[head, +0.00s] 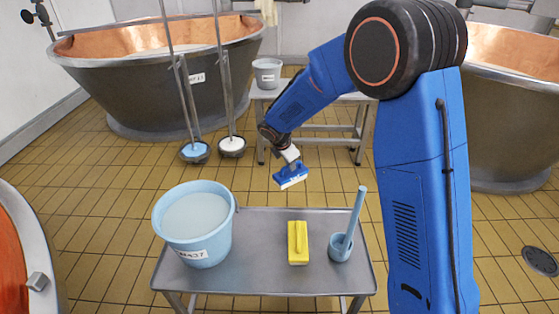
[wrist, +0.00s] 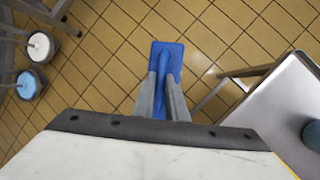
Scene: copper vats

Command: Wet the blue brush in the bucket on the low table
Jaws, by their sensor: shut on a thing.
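My gripper (head: 291,167) is shut on the blue brush (head: 292,180), which has pale bristles underneath. It holds the brush in the air beyond the far edge of the low table (head: 265,280). In the wrist view the brush (wrist: 167,60) sits between the two grey fingers (wrist: 163,92), with floor behind it. The light-blue bucket (head: 222,235) stands at the left end of the low table, nearly full of a pale liquid. It carries a white label. The brush is to the right of and beyond the bucket, apart from it.
Two long-handled tools, one blue (head: 195,152) and one white (head: 232,147), hang near a copper vat (head: 150,75). A grey bucket (head: 267,74) stands on a back table (head: 345,98).

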